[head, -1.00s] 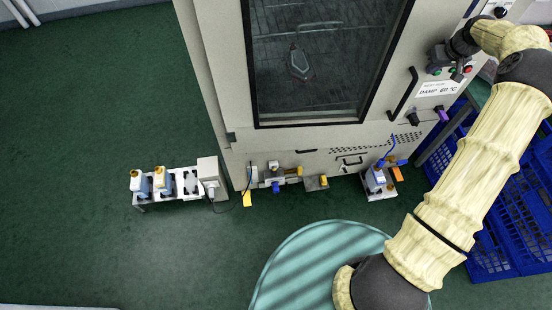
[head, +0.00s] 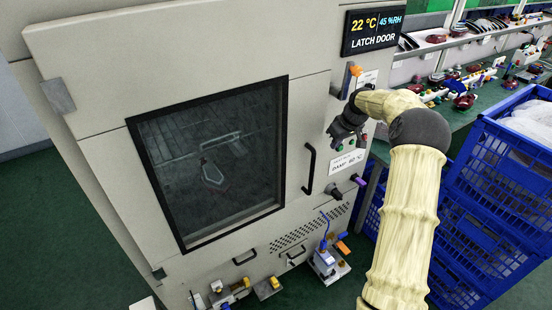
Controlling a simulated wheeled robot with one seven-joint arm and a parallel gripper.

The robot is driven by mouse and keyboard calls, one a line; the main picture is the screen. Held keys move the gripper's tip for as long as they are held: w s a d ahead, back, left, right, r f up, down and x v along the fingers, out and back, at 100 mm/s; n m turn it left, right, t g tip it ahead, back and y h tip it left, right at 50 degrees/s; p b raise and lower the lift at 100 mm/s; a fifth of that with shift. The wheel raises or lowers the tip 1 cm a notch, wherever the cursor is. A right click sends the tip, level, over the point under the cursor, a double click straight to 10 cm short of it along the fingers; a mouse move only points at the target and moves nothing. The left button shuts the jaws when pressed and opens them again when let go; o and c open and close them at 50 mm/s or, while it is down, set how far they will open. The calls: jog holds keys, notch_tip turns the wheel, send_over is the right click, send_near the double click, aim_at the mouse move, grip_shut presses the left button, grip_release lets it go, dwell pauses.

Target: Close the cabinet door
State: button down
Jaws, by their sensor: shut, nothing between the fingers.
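The beige cabinet's door (head: 100,110) has a large dark window (head: 210,160) and a black vertical handle (head: 309,168) at its right side. The door looks about flush with the front; I cannot tell whether a small gap is left. A display (head: 373,31) above right reads "22 °C, 45 %RH, LATCH DOOR". A metal piece with an orange tip (head: 355,71) sits below the display at the door's right edge. My gripper (head: 338,136) is shut and empty, just in front of the panel with the buttons, right of and above the handle. It partly hides the buttons.
A black knob (head: 333,192) and a purple-tipped knob (head: 358,180) stick out below my gripper. Blue crates (head: 500,190) are stacked at the right, beside a workbench (head: 465,120) with lamps. Small fixtures (head: 325,262) stand at the cabinet's foot. Green floor is open at the left.

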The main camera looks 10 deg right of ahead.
jog(key=a+b+v, duration=0.1)
jog(key=b+v, duration=0.1)
jog(key=v, duration=0.5)
jog(key=shift+d+r, duration=0.25)
jog(key=shift+d, duration=0.2)
jog(key=s+a+f+m+g+h, duration=0.1)
jog(key=s+a+f, duration=0.3)
jog(key=s+a, duration=0.7)
jog(key=s+a+f+m+b, duration=0.1)
jog(key=s+a+f, duration=0.2)
jog(key=s, duration=0.8)
jog(key=s+a+f+m, duration=0.2)
jog(key=s+a, duration=0.2)
jog(key=s, duration=0.7)
jog(key=shift+a+f+h+b, duration=0.25)
jog(key=shift+f+h+b, duration=0.05)
jog(key=shift+f+b, duration=0.1)
